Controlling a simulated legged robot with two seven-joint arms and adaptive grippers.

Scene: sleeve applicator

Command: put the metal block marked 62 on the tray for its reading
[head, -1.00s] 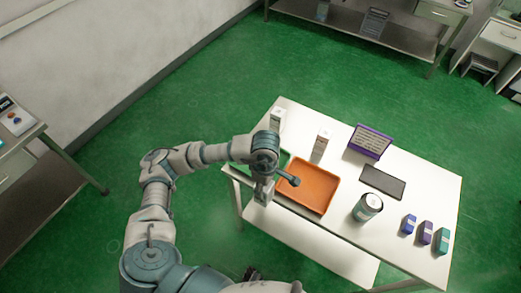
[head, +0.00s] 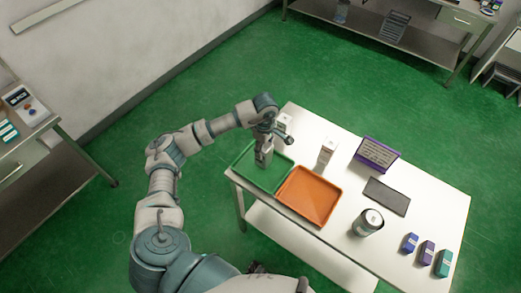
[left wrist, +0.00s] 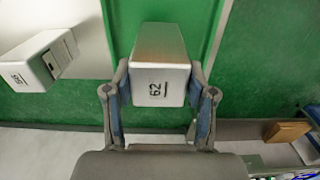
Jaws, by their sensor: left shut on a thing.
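The metal block (left wrist: 160,82) marked 62 sits between the fingers of my left gripper (head: 264,150), which is shut on it. In the left wrist view its number faces the camera. In the head view my left gripper and the block are over the green tray (head: 246,170) at the table's left end. Whether the block touches the tray floor cannot be told. An orange tray (head: 309,196) lies beside the green one and looks empty. My right gripper is not in view.
Two white boxes (head: 285,122) (head: 327,151) stand behind the trays; a numbered white one (left wrist: 28,76) shows near the gripper.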

